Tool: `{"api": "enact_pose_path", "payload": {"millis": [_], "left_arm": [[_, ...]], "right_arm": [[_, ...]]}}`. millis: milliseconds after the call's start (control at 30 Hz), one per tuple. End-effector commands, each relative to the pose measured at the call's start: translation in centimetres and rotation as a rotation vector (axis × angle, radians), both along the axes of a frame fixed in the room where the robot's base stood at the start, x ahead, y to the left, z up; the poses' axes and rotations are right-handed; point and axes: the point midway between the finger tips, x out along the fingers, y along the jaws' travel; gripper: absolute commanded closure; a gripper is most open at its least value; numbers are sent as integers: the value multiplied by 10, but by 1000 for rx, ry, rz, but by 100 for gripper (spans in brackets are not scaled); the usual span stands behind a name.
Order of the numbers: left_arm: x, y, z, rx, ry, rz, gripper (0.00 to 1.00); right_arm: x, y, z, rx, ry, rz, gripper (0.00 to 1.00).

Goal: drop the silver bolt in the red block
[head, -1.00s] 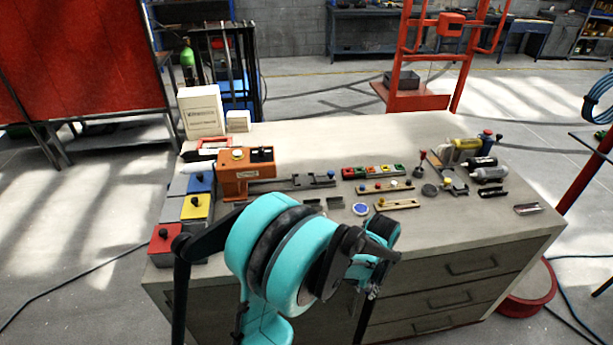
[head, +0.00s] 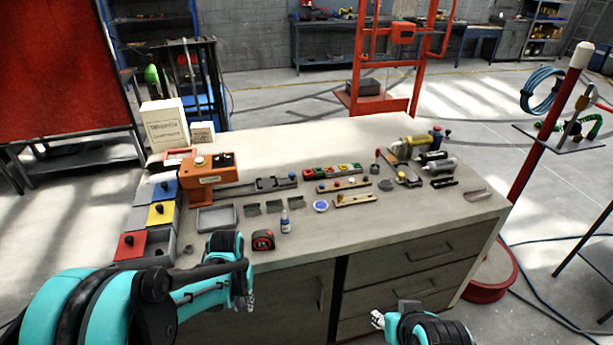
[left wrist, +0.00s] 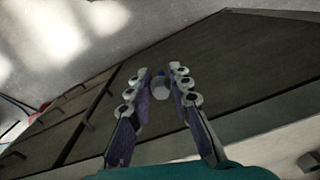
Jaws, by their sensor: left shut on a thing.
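My left gripper (head: 249,301) hangs in front of the workbench, below its top edge. In the left wrist view, its two fingers (left wrist: 160,92) close around a small pale silver piece, which looks like the silver bolt (left wrist: 160,91), with a bit of blue at its far end. The bolt cannot be made out in the head view. A red block (head: 130,245) with a black knob sits at the bench's front left corner. A row of small coloured blocks (head: 333,170), red among them, lies mid-bench. My right gripper (head: 377,319) is low in front of the drawers, its fingers partly hidden.
On the bench (head: 400,225) are an orange device (head: 205,180), a grey tray (head: 217,216), a tape measure (head: 263,240), a small bottle (head: 285,222) and a blue-and-white disc (head: 320,206). The front right of the top is mostly clear.

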Motion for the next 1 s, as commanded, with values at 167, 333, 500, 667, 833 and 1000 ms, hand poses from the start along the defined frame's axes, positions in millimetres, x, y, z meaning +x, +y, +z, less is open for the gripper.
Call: {"api": "enact_pose_path", "payload": {"millis": [167, 333, 500, 667, 833, 1000], "left_arm": [[0, 0, 0, 0, 0, 0, 100], [0, 0, 0, 0, 0, 0, 100], [0, 0, 6, 0, 0, 0, 100], [0, 0, 20, 0, 0, 0, 100], [0, 0, 34, 0, 0, 0, 100], [0, 0, 46, 0, 0, 0, 100]], "right_arm": [[0, 0, 0, 0, 0, 0, 60], [0, 0, 0, 0, 0, 0, 60], [0, 0, 5, 0, 0, 0, 60], [0, 0, 15, 0, 0, 0, 60], [0, 0, 26, 0, 0, 0, 60], [0, 0, 34, 0, 0, 0, 60]]}}
